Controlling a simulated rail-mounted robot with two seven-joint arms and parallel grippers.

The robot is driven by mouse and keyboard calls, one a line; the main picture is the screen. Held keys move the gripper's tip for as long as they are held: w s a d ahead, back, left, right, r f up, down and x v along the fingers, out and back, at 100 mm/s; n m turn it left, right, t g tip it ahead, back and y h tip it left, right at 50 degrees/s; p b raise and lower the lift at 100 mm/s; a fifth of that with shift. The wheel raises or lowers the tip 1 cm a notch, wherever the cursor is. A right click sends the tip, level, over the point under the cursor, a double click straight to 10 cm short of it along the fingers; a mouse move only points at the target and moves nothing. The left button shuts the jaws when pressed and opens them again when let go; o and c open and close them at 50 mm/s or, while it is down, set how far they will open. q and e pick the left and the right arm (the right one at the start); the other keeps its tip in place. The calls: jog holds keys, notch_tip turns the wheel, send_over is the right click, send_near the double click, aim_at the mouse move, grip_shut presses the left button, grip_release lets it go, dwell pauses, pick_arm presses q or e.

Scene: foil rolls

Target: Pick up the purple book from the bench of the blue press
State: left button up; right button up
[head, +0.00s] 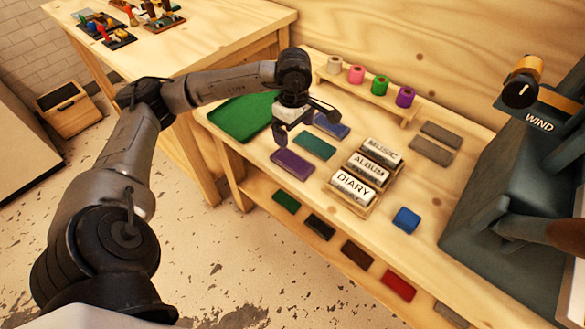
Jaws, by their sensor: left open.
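The purple book (292,164) lies flat on the wooden bench (300,209), near its front edge. A teal book (315,145) and a blue book (331,125) lie behind it in a row. My left gripper (297,132) is open and empty, pointing down. In the picture it shows above the purple book, beside the teal and blue ones; its exact height is hard to tell. The press (497,190), dark grey-blue with a WIND label, stands at the bench's right. My right gripper is not in view.
A blue block (406,220) and grey slabs (430,150) lie farther right. A rack of coloured rolls (368,90) stands behind. A green mat (243,115) lies left. More books (320,227) lie on the lower shelf.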

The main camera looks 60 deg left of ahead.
pick_arm(q)
jog(key=b, duration=0.2)
send_over(292, 161)
notch_tip(292, 161, down, 8)
jog(key=shift+w+d+r, duration=0.1)
jog(key=shift+w+d, duration=0.05)
notch_tip(292, 161, down, 4)
jog(key=b, duration=0.3)
jog(key=shift+f, duration=0.6)
jog(key=c, duration=0.3)
jog(key=shift+r, duration=0.1)
jog(key=c, duration=0.7)
